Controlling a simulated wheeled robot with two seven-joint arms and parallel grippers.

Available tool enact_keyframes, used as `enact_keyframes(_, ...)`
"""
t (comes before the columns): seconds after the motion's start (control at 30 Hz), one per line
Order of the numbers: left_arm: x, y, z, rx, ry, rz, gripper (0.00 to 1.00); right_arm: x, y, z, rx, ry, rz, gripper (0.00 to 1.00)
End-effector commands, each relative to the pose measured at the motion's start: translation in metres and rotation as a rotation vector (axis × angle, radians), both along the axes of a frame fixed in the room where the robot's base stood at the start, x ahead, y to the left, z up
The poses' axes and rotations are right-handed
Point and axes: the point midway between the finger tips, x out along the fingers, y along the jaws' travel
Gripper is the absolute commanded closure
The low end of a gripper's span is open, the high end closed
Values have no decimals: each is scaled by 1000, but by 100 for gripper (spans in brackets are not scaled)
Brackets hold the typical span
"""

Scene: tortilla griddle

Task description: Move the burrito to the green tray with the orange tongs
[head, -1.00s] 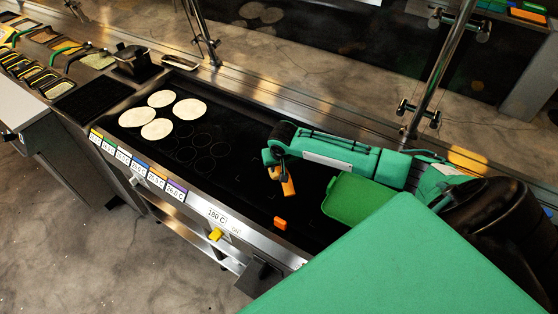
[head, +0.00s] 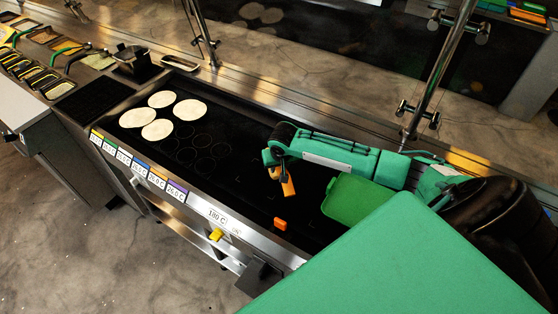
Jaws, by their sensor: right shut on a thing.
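The green tray (head: 358,201) lies at the right end of the dark griddle, partly hidden by a large green surface in the foreground. My right gripper (head: 279,166) is above the griddle, left of the tray. It is shut on an orange piece (head: 288,187), which looks like part of the orange tongs and points down. A small tan patch shows beside the gripper; I cannot tell if it is the burrito. A second orange piece (head: 280,224) shows lower, near the griddle's front edge; I cannot tell whether it belongs to the tongs. My left gripper is out of view.
Several round tortillas (head: 189,109) lie on the left part of the griddle (head: 240,150), beside drawn circles. A black container (head: 132,61) and food pans stand at the far left. A metal post (head: 440,70) rises behind my right arm. The griddle's middle is clear.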

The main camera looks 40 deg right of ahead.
Motion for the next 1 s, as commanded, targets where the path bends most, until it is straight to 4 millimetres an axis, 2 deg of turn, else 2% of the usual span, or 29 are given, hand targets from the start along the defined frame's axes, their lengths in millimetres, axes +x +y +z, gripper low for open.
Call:
enact_keyframes(0.03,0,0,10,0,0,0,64,1,0,10,0,-2,-1,98)
enact_keyframes(0.17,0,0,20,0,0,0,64,1,0,20,0,-2,0,98)
enact_keyframes(0.27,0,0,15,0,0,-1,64,1,0,23,-1,-2,0,98)
enact_keyframes(1.0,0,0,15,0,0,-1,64,1,0,81,0,-3,0,98)
